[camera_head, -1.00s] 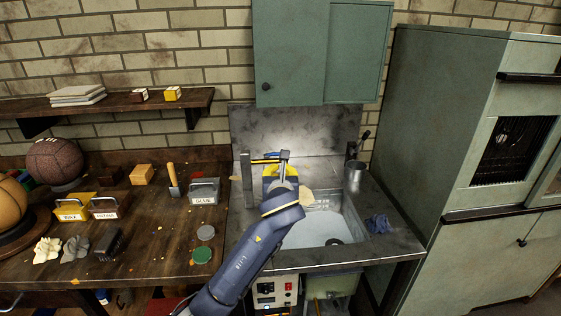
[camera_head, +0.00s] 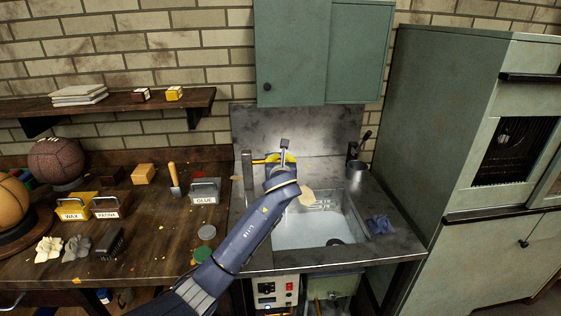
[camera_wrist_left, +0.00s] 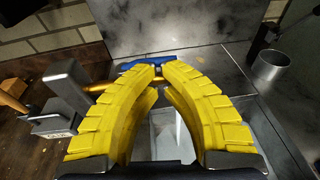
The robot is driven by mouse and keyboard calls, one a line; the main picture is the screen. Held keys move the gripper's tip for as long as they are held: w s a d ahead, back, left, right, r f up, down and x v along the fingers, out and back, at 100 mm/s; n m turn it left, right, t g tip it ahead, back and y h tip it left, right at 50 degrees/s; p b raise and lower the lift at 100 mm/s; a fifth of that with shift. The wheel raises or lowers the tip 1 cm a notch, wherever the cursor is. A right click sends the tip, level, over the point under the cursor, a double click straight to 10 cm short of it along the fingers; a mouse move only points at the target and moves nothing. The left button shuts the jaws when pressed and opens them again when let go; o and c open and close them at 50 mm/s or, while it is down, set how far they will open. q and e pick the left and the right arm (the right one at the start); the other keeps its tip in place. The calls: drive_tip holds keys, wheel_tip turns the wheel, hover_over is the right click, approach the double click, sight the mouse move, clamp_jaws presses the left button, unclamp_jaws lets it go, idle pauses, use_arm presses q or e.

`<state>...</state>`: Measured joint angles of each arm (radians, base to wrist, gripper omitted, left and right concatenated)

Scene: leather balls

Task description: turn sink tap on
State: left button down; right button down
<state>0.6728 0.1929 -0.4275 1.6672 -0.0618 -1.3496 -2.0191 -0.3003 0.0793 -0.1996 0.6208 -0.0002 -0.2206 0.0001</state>
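The sink (camera_head: 345,222) is a metal basin in a grey counter. At its back left stands a squared grey post (camera_head: 247,166), which looks like part of the tap; it also shows in the wrist view (camera_wrist_left: 65,82). A thin grey upright piece (camera_head: 285,146) rises just behind my left gripper (camera_head: 281,161). In the wrist view, my left gripper's yellow fingers (camera_wrist_left: 160,68) bow inward and their tips come together. A blue piece (camera_wrist_left: 135,65) shows behind the tips. I cannot tell whether the tips touch it. My right gripper is out of view.
A dark fixture with a lever (camera_head: 353,151) and a metal cup (camera_head: 356,170) stand at the sink's back right. The workbench (camera_head: 160,215) at left holds small boxes, tools and balls. A green cabinet (camera_head: 318,50) hangs above.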

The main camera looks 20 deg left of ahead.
use_arm(q)
drive_tip(key=shift+w, duration=0.15)
drive_tip(key=shift+w+a, duration=0.1)
drive_tip(key=shift+w, duration=0.4)
